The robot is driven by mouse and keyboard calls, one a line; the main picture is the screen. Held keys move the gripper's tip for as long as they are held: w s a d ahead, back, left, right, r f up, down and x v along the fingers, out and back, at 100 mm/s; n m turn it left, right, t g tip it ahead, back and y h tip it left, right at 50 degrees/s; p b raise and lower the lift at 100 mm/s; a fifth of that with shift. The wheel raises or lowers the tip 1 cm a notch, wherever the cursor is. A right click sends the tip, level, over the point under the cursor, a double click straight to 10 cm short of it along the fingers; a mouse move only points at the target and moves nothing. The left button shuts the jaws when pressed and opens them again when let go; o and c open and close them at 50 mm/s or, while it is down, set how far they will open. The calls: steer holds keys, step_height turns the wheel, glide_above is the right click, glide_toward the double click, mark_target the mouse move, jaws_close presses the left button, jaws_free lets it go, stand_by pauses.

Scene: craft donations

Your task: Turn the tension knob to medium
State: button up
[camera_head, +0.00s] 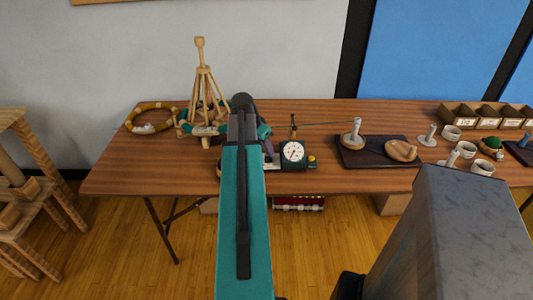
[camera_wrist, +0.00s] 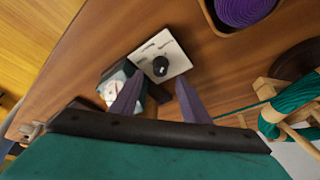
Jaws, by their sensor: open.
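The tension knob (camera_wrist: 160,66) is a small black round knob on a white square plate (camera_wrist: 178,62) in the wrist view. Small dark marks lie on the plate, too small to read. My gripper (camera_wrist: 160,77) is open, with its two purple-grey fingers apart and their tips near the plate, one towards each side of the knob. I cannot tell how far the tips are above the plate. Nothing is between the fingers. In the head view my arm hides the knob. A dark box with a round white dial (camera_head: 293,152) stands beside it and shows partly behind a finger in the wrist view (camera_wrist: 114,88).
A wooden yarn winder (camera_head: 204,90) with teal yarn stands left of my arm, and its teal yarn (camera_wrist: 297,97) shows at the wrist view's right. Purple yarn (camera_wrist: 243,10) sits in a wooden holder. A dark tray (camera_head: 355,157) with a peg is right of the dial.

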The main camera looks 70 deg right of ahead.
mark_target(267, 156)
steer(key=shift+x, duration=2.35)
steer(key=c, duration=1)
steer(key=shift+s+n, duration=0.1)
steer(key=shift+n, duration=0.4)
steer(key=n+t, duration=0.1)
steer(key=n, duration=0.1)
steer(key=n+t, duration=0.1)
steer(key=n, duration=0.1)
steer(key=shift+s+h+p, duration=0.2)
steer(key=shift+h+p, duration=0.1)
steer(key=shift+s+d+n+t+y, duration=0.1)
steer(key=shift+n+t+y, duration=0.3)
steer(key=shift+n, duration=1.25)
steer(key=shift+s+n+t+y, duration=0.1)
steer(key=shift+n+t, duration=0.6)
steer(key=shift+n, duration=0.95)
